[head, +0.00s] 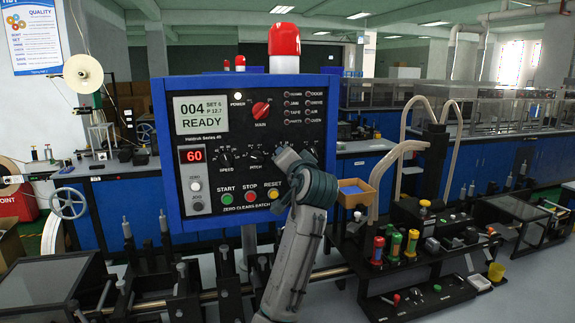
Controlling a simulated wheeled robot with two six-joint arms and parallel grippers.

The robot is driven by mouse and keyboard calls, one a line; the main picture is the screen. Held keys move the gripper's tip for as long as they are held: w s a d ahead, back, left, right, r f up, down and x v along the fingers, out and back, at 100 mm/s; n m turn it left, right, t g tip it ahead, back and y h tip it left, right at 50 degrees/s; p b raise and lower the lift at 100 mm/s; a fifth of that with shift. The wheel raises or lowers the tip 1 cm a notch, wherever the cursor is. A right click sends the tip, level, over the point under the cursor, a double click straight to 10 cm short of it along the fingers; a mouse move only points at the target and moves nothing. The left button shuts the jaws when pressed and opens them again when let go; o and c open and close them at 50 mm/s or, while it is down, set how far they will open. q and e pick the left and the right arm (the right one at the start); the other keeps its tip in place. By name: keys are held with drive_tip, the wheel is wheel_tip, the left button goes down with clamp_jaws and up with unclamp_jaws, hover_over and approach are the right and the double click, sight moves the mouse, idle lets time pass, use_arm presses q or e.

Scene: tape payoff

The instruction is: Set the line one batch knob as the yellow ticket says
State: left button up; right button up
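A blue-framed control panel (240,106) stands in the middle of the head view. Its green display (201,114) reads 004, SET 6, P 12.7, READY. The speed knob (225,159) and pitch knob (256,156) show in a row on its face. The batch knob's pointer is hidden there, and I cannot make out the fingers. I cannot make out the yellow ticket. My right gripper is not in view.
Start (228,199), stop (250,196) and reset (273,194) buttons sit low on the panel, close to the arm. The main switch (261,109) is above. A bench with coloured handles (395,246) stands at right. A rail runs below the panel.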

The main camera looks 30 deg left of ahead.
use_arm(q)
drive_tip(key=shift+f, duration=0.25)
idle(0.3)
drive_tip(key=o, duration=0.8)
drive_tip(key=shift+o, duration=0.9)
drive_tip(key=shift+r, duration=0.15)
drive_tip(key=shift+d, duration=0.1)
drive_tip(key=b+v, duration=0.3)
drive_tip(key=v, duration=0.7)
drive_tip(key=shift+s+d+b, duration=0.2)
drive_tip(key=shift+d+b, duration=0.1)
drive_tip(key=shift+b, duration=0.05)
